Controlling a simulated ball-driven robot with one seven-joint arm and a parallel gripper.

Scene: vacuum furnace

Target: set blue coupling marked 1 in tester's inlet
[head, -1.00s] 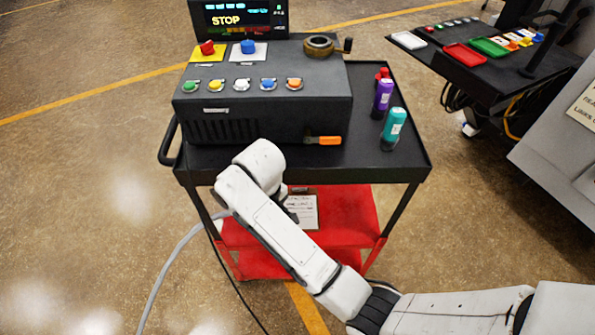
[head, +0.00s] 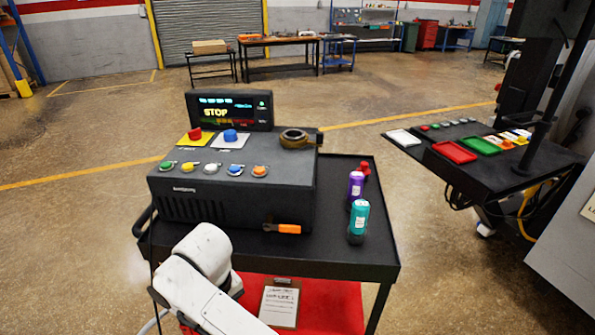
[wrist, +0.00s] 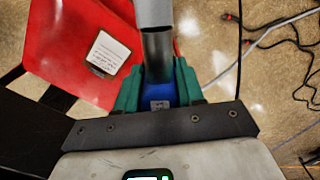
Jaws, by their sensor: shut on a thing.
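My gripper (wrist: 158,84) is shut on a blue coupling (wrist: 160,94) in the wrist view, with a green finger on each side. The coupling bears a small pale label whose mark is too small to read. A grey metal-like tube (wrist: 155,50) runs from it toward the top of the picture. In the head view my arm hides the gripper and the coupling at the lower left. A dark box with a STOP screen (head: 232,110), seemingly the tester (head: 230,207), stands on a black cart. I cannot tell its inlet for certain.
The cart top (head: 340,253) carries an orange-handled tool (head: 282,228), a teal bottle (head: 358,217) and a purple bottle (head: 355,185). A clipboard (head: 279,302) lies on the red lower shelf. Another cart with trays (head: 455,152) stands right. Cables (wrist: 272,30) lie on the floor.

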